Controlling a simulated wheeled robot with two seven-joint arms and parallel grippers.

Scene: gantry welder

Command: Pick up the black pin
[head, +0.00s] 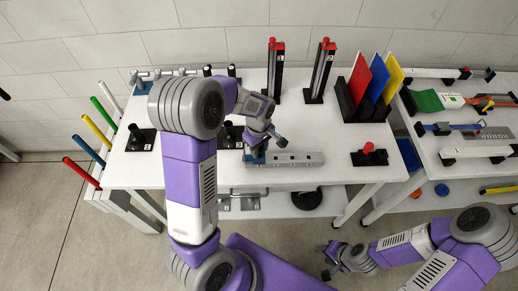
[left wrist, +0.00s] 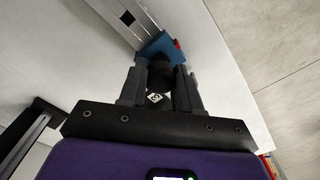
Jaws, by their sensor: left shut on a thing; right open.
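My left gripper (head: 266,142) is over the left end of a grey metal bar on the white table. In the left wrist view its fingers (left wrist: 160,95) are shut on a black pin (left wrist: 158,75) with a small white marked tag on it. A blue block (left wrist: 162,46) at the bar's end is right behind the pin; it shows below the gripper in the head view (head: 253,158). I cannot tell if the pin is still seated there. The head view mostly hides the pin. My right gripper (head: 330,262) is open and empty, low in front of the table.
The grey bar (head: 295,159) runs right from the blue block. A black-knobbed stand (head: 140,139) is at left, a red-knobbed stand (head: 369,155) at right. Tall red-topped posts (head: 319,72) and coloured panels (head: 382,80) stand behind. Free table lies between.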

